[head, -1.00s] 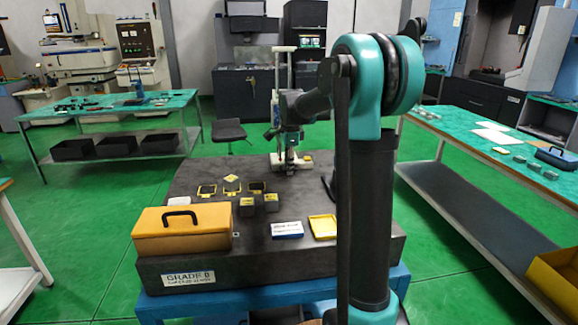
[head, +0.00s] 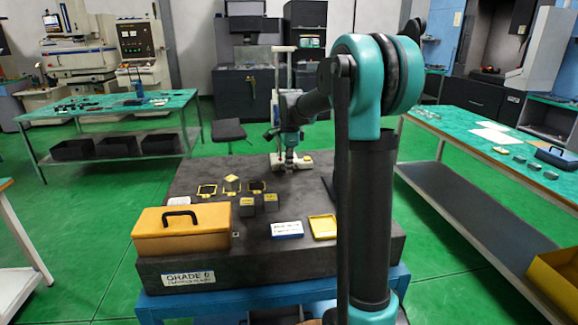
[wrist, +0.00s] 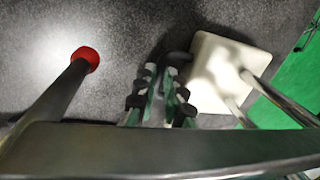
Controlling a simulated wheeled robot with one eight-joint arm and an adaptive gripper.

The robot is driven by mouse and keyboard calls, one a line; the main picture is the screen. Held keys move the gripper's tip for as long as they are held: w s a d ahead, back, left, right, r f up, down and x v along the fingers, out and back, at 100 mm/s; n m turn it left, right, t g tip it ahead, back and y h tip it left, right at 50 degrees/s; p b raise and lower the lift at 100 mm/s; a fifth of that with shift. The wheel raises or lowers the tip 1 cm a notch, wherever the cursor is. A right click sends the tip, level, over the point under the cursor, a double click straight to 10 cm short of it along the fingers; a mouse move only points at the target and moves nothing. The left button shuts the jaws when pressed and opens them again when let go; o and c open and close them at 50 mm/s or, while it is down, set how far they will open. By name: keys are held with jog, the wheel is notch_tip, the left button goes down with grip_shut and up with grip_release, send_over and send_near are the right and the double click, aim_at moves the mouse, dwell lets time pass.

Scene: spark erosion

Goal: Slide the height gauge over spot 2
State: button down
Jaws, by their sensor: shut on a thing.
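The height gauge (head: 276,98) stands upright near the far edge of the dark granite plate (head: 203,255), with a tall pale column and a white base. In the wrist view its white base (wrist: 212,92) is just right of my gripper (wrist: 163,88). My gripper is shut on a dark part beside that base; the fingers hide most of the grip. In the head view my gripper (head: 290,156) is low at the gauge. Three yellow-framed dark squares (head: 232,186) lie on the plate, left and nearer; their numbers are unreadable, so I cannot tell which is spot 2.
An orange case (head: 182,232), grey blocks (head: 271,203), a blue-white box (head: 287,230) and a yellow tray (head: 323,227) occupy the near plate. A red-tipped rod (wrist: 85,58) crosses the wrist view at left. The plate between gauge and squares looks clear.

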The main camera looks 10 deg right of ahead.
jog(key=a, duration=1.7)
jog(key=c, duration=1.6)
grip_release()
jog(key=shift+r, duration=0.1)
notch_tip(320, 180, up, 12)
jog(key=s, duration=0.2)
jog(key=shift+f, duration=0.2)
jog(key=shift+s, duration=0.1)
